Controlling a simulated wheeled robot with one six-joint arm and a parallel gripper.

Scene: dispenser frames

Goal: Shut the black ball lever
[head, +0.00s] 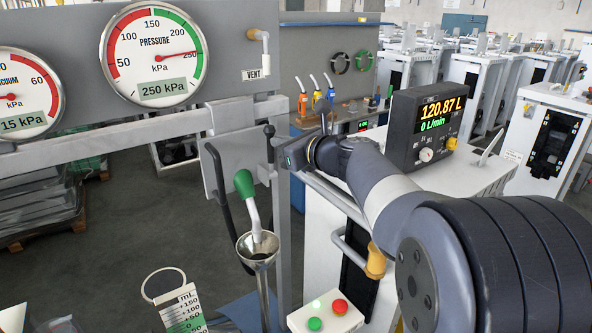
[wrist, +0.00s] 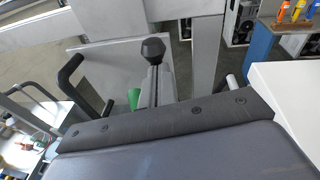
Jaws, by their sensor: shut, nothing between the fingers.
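The black ball lever (head: 268,131) stands upright on the grey frame in the head view, with its black ball at the top. In the wrist view the ball (wrist: 153,50) shows near the top middle, and the lower part of its stem is hard to tell from my fingers. My gripper (head: 288,160) is shut and empty. It is just right of the lever and a little below the ball in the head view. I cannot tell whether it touches the lever.
A green-handled spout (head: 244,184) points into a metal funnel (head: 258,247) left of and below my gripper. A black curved handle (head: 219,185) is further left. A black meter (head: 427,128) reads 120.87 L and 0 L/min. A pressure gauge (head: 152,54) reads 250 kPa.

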